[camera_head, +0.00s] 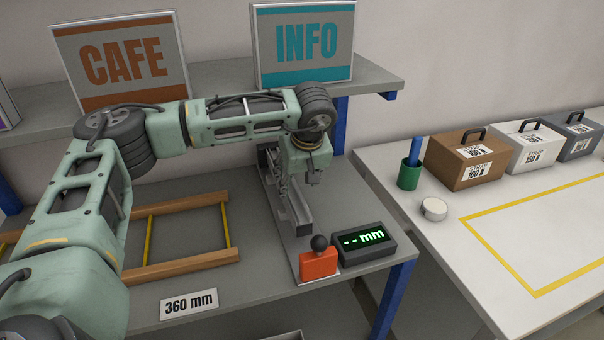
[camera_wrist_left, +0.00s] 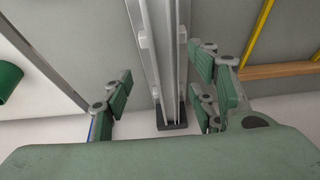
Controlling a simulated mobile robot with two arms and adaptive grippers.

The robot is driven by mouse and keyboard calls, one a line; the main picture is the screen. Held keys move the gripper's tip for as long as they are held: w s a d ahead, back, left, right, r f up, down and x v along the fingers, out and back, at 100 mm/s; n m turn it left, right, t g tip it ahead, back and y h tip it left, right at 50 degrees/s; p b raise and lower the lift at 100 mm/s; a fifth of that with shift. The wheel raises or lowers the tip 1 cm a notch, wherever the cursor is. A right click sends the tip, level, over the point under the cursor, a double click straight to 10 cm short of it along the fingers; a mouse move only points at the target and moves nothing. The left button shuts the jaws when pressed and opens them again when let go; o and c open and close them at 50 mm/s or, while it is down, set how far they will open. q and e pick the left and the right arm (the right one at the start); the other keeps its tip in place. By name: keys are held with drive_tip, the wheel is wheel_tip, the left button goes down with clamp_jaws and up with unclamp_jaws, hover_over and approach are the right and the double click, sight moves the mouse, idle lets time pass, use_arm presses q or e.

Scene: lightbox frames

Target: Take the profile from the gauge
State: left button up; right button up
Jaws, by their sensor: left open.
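The gauge has a long metal bed on the shelf in the head view, with an orange block with a black knob (camera_head: 318,262) and a display (camera_head: 364,243) reading "-- mm" at its near end. A grey metal profile (camera_head: 297,210) lies lengthwise in the gauge; it also shows in the left wrist view (camera_wrist_left: 163,60), running to a dark end piece (camera_wrist_left: 172,126). My left gripper (camera_head: 301,184) is above the gauge, pointing down. In the left wrist view its open fingers (camera_wrist_left: 165,93) stand on both sides of the profile, apart from it. My right gripper is out of view.
A wooden frame with yellow bars (camera_head: 180,262) and a "360 mm" card (camera_head: 189,304) lie left of the gauge. CAFE (camera_head: 122,62) and INFO (camera_head: 303,45) signs stand behind. The white table (camera_head: 470,270) at right holds a green cup (camera_head: 408,175), a round tin (camera_head: 434,209) and several boxes.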

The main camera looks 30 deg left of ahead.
sight(293, 195)
use_arm(q)
drive_tip(key=shift+w+a+f, duration=0.15)
drive_tip(key=shift+f, duration=0.15)
drive_tip(key=shift+s+a+f, duration=0.15)
drive_tip(key=shift+s+f, duration=0.05)
drive_tip(key=shift+f, duration=0.05)
drive_tip(key=shift+s+a+f+p, duration=0.1)
drive_tip(key=shift+a+f+p, duration=0.1)
drive_tip(key=shift+f+p, duration=0.3)
drive_tip(key=shift+s+a+f+p, duration=0.1)
drive_tip(key=shift+a+f+p, duration=0.15)
drive_tip(key=shift+f, duration=0.45)
drive_tip(key=x, duration=0.2)
drive_tip(key=shift+w+f, duration=0.3)
drive_tip(key=shift+f, duration=0.3)
drive_tip(key=shift+c, duration=1.2)
drive_tip(key=c, duration=0.7)
clamp_jaws()
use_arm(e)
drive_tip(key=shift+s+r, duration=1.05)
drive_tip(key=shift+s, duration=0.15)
